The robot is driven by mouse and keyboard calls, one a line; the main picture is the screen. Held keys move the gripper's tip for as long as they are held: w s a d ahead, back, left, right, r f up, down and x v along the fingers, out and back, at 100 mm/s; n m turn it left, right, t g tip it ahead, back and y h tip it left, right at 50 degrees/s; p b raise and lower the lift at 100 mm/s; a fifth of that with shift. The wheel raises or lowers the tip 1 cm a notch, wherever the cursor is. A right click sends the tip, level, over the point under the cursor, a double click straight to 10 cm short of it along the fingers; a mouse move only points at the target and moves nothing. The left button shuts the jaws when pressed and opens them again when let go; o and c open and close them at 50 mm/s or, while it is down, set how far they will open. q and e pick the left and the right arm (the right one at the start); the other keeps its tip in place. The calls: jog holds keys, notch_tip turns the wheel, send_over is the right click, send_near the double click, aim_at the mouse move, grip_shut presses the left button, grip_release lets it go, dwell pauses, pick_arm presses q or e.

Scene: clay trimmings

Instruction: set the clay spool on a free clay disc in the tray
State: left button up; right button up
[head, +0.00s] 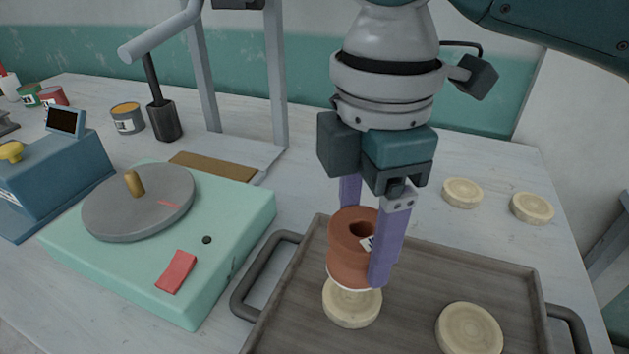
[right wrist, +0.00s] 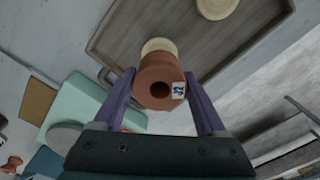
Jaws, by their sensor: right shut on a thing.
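The clay spool (head: 348,262) is reddish brown, with a hole in its top and a small label on its side. My right gripper (head: 362,250) is shut on it, one purple finger on each side. The spool is roughly upright over a pale clay disc (head: 352,310) in the tray (head: 412,262); I cannot tell whether they touch. A second disc (head: 468,330) lies bare in the tray to the right. In the right wrist view the spool (right wrist: 156,72) sits between the fingers and partly hides the disc (right wrist: 158,45). My left gripper is not in view.
A mint-green wheel unit (head: 220,245) with a grey turntable stands left of the tray. The tray has raised rims and dark handles (head: 262,268). Two more pale discs (head: 462,193) (head: 532,208) lie on the table behind it. Paint cans (head: 128,118) stand far left.

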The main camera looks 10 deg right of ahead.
aim_at(359, 266)
jog(key=shift+f+b, duration=0.3)
jog(key=shift+f, duration=2.15)
jog(key=shift+f, duration=0.15)
jog(key=o, duration=1.6)
